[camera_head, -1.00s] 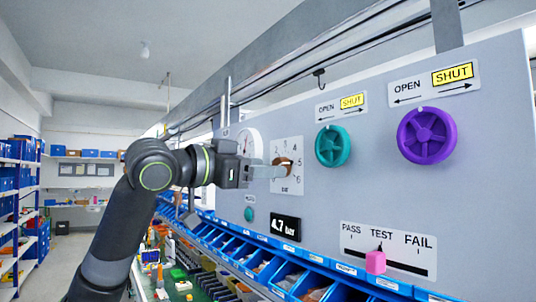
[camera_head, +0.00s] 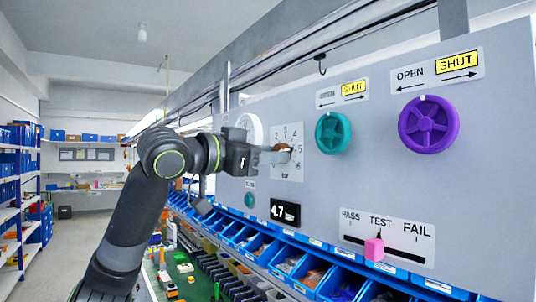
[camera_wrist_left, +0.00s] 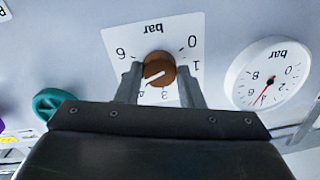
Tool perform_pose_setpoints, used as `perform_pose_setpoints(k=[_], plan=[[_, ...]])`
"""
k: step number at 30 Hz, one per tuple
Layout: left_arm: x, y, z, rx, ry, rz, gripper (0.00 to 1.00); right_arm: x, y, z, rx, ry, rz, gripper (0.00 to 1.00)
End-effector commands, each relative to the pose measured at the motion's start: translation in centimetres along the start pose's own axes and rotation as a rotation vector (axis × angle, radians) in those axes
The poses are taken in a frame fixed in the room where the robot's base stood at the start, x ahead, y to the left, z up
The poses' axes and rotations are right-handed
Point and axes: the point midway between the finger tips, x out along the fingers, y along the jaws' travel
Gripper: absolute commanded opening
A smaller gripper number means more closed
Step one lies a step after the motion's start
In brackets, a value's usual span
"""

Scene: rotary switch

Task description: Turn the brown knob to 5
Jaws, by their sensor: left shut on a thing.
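The brown knob (camera_head: 285,148) sits on a white dial plate (camera_head: 291,170) marked 0 to 6 and "bar" on the grey panel. My left gripper (camera_head: 276,154) reaches it from the left and is shut on it. In the left wrist view, the brown knob (camera_wrist_left: 159,69) lies between the two fingertips of the gripper (camera_wrist_left: 158,74), and the dial plate (camera_wrist_left: 165,31) appears upside down. The knob's white line slants toward the lower left there, on the side between 4 and 6. The 5 is hidden by a finger in that view. My right gripper is not in view.
A round gauge (camera_wrist_left: 268,75) is beside the dial plate, with a red needle. A teal wheel (camera_head: 333,133), a purple wheel (camera_head: 429,125), a pink slider (camera_head: 374,248) and a 4.7 bar display (camera_head: 285,212) are on the panel. Blue bins (camera_head: 290,263) line up below.

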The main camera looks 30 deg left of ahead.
Motion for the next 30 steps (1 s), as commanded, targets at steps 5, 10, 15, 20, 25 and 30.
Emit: perform_pose_setpoints(k=[5, 10, 15, 20, 25, 30], plan=[[0.00, -0.10, -0.16, 0.113, 0.006, -0.003, 0.12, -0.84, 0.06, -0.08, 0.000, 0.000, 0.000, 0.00], [0.00, -0.07, -0.10, 0.175, 0.012, -0.004, 0.12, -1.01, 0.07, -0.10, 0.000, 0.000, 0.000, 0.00], [-0.01, -0.07, -0.09, 0.176, 0.013, -0.004, 0.12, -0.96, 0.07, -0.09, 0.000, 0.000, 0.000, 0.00], [-0.01, -0.07, -0.09, 0.176, 0.013, -0.004, 0.45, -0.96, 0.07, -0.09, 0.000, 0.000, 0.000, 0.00], [0.00, -0.05, -0.06, 0.175, 0.012, -0.004, 0.56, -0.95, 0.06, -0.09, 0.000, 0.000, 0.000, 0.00], [0.00, -0.04, -0.02, 0.175, 0.011, -0.003, 0.56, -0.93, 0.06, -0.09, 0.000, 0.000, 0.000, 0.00]])
